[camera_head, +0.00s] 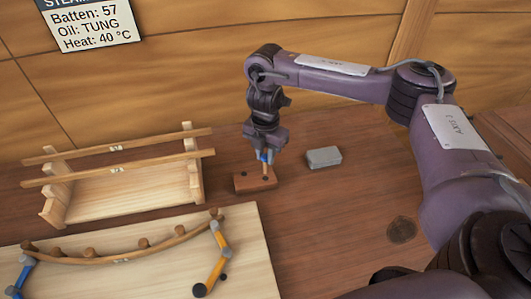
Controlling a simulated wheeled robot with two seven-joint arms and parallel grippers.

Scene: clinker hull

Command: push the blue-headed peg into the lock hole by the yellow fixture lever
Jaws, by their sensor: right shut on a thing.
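My right gripper (264,153) is shut on the blue-headed peg (264,158), pointing down over a small red-brown block (255,183). The peg is roughly upright, its blue head between the fingers and its pale shaft below. I cannot tell whether its tip is in the block or just above. The yellow fixture lever (216,268) is at the right end of the pale board (150,275), angled down to a black round knob. A small dark hole, the lock hole (223,278), shows just right of the lever, apart from the gripper. My left gripper is not in view.
A curved wooden batten (125,257) lies against several pegs on the board, with a blue lever (22,272) at its left. A wooden rack (125,190) with two slats stands behind. A grey block (324,157) lies right of the gripper. The table right of the board is clear.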

